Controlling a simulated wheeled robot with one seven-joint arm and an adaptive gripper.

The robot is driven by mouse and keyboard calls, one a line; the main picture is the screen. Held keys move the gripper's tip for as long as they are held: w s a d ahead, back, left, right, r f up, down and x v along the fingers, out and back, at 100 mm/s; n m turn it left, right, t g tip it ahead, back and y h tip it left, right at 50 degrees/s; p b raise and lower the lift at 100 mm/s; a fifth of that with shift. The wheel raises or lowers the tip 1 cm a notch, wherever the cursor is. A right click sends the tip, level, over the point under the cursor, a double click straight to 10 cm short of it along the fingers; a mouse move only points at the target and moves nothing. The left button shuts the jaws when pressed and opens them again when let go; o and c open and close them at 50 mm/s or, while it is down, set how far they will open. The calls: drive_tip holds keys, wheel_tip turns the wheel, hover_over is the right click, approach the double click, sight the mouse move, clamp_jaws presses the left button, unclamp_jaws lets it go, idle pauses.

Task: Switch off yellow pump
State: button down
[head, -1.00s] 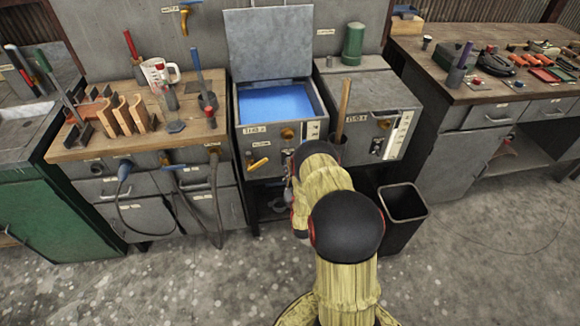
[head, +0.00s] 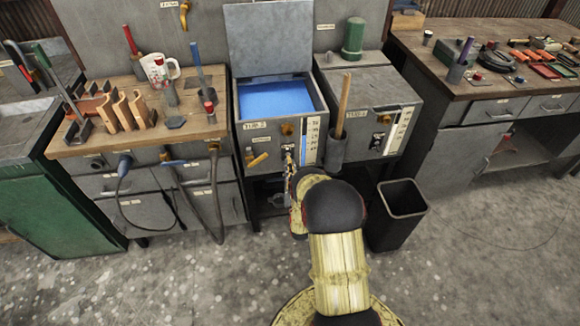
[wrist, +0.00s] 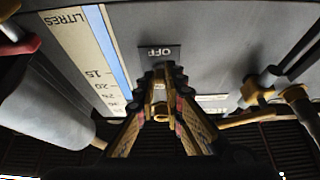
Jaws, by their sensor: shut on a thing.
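The left grey tank (head: 255,143) holds blue liquid and has an orange knob (head: 287,130), a yellow lever (head: 258,160) and a litre scale on its front. My gripper (head: 289,160) is at this front panel, below the orange knob. In the wrist view, my gripper (wrist: 159,82) is shut at a small switch, which its fingers mostly hide. A dark label reading OFF (wrist: 158,52) shows just beyond the fingertips. The litre scale (wrist: 85,55) is at left in that view. The switch's exact position cannot be made out.
A grey cup with a wooden handle (head: 341,112) stands beside the scale; its grey side is close at left in the wrist view (wrist: 45,112). Pipe fittings (wrist: 268,88) are close at right there. A black bin (head: 402,212) stands on the floor at right.

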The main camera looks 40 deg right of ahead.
drive_tip(key=c, duration=1.9)
unclamp_jaws()
drive_tip(key=v, duration=1.2)
drive_tip(key=shift+f, duration=0.1)
